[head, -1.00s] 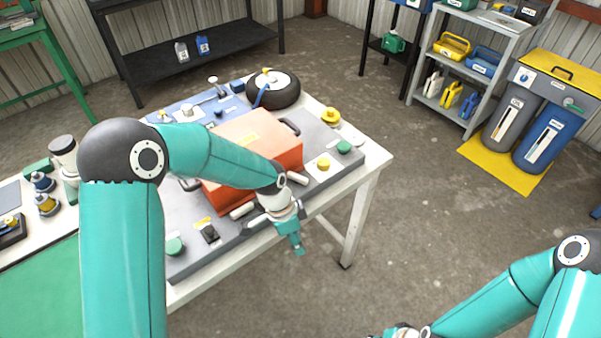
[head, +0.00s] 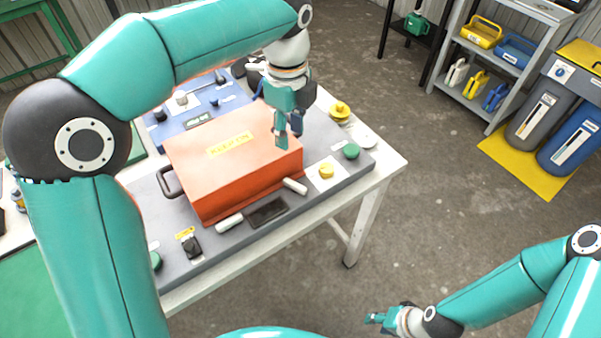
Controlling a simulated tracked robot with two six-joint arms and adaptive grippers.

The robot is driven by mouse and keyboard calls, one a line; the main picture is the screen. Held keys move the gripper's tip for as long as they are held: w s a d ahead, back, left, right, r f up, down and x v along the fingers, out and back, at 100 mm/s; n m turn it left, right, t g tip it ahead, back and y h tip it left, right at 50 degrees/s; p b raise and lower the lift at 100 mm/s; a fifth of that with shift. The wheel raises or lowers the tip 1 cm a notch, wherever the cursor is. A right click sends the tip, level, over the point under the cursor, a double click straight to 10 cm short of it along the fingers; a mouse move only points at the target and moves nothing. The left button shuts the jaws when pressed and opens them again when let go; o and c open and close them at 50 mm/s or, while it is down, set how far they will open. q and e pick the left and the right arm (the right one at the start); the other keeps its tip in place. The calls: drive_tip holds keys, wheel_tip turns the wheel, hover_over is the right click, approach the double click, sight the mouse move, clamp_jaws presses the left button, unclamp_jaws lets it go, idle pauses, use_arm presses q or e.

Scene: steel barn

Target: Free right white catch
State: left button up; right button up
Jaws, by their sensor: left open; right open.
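An orange box (head: 228,165) with a yellow label sits on a grey panel on the white table. Two white catches are at the box's lower front edge: the right white catch (head: 295,186) and the left white catch (head: 229,224). Both lie slanted; I cannot tell whether either is fastened. My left gripper (head: 288,137) is open and empty, pointing down above the box's right back part, behind the right white catch and apart from it. It hides the handle on that side. My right gripper (head: 381,321) is open and empty, low over the floor, right of the table.
A dark plate (head: 267,211) lies between the catches. A yellow knob (head: 326,171), a green knob (head: 350,151) and a black switch (head: 191,245) stand on the panel. A dark handle (head: 169,183) is on the box's left side.

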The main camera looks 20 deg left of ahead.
sight(295, 183)
use_arm(q)
drive_tip(key=f, duration=1.6)
drive_tip(key=shift+d+f, duration=0.2)
drive_tip(key=shift+d, duration=0.2)
clamp_jaws()
